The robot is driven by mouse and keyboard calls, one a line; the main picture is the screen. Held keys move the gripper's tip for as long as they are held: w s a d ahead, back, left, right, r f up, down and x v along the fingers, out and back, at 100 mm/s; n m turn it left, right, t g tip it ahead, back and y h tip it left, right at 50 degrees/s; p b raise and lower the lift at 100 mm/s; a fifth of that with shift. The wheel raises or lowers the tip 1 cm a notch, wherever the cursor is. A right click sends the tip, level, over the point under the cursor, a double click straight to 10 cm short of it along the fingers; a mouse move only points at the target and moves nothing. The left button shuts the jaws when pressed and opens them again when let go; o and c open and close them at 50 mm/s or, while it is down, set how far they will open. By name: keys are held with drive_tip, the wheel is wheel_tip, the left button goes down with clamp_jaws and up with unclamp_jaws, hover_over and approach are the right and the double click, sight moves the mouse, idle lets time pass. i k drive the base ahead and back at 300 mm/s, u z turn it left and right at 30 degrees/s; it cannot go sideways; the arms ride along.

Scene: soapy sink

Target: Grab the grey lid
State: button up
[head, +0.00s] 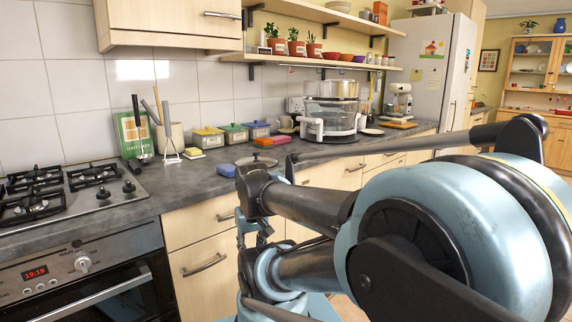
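A flat round grey lid (257,161) with a small knob lies on the dark worktop (195,182), left of the steamer-like appliance. It is small in the head view, and its lower edge is close to my arm in the picture. My arm's large blue and black links fill the right and lower middle of the view. I can make out no gripper fingers, so I see no contact between my gripper and the lid.
Behind stand yellow (208,138), green (234,133) and blue (256,130) boxes. A large clear appliance (331,112) stands right. A gas hob (65,190) is at left.

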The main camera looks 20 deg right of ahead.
sight(256, 158)
drive_tip(key=z, duration=0.95)
drive_tip(key=k, duration=1.35)
drive_tip(key=u, duration=0.5)
drive_tip(key=i, duration=1)
drive_tip(key=z, duration=0.1)
